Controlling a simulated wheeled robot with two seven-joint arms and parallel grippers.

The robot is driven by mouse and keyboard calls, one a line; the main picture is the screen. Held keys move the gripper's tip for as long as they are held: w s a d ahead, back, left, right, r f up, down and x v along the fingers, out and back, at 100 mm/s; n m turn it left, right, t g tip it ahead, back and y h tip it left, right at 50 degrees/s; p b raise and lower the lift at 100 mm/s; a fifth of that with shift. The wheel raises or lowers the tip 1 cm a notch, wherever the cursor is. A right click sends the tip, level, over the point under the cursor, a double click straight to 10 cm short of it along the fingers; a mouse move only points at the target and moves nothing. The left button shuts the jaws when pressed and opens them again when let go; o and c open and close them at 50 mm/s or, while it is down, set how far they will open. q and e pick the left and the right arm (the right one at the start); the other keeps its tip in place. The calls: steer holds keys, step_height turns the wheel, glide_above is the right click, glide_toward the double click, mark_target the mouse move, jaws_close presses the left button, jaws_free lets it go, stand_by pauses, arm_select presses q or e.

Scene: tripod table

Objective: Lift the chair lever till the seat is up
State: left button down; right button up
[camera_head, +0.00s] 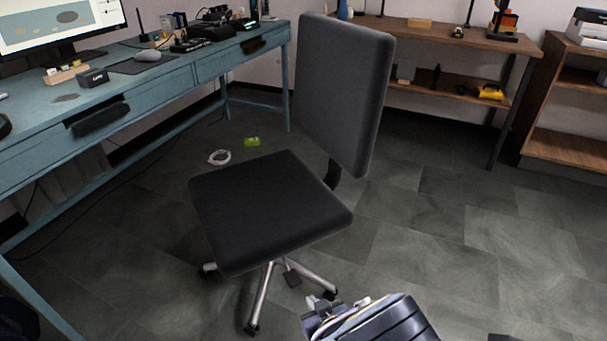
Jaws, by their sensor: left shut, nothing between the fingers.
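The office chair has a dark square seat (268,210) and a tall dark backrest (340,90), with a metal star base (262,295) on casters. The seat is roughly level. I cannot make out the lever for certain; the space under the seat is mostly hidden by the seat. A small dark piece (292,279) shows below the seat's front right edge, and I cannot tell whether it is a caster or the lever. My left gripper (322,312) is at the bottom middle, shut and empty, in front of the chair base and apart from the seat. My right gripper is not recognizable in view.
A blue desk (150,85) with a monitor (60,25) runs along the left. A wooden shelf (440,35) and a bookcase (570,145) stand behind at the right. A white cable coil (219,157) and a green item (252,142) lie on the floor. Floor right of the chair is clear.

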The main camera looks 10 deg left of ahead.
arm_select(q)
step_height(320, 180, up, 14)
steer(key=p, duration=1.2)
stand_by(1.7)
steer(key=shift+f, duration=0.25)
stand_by(0.6)
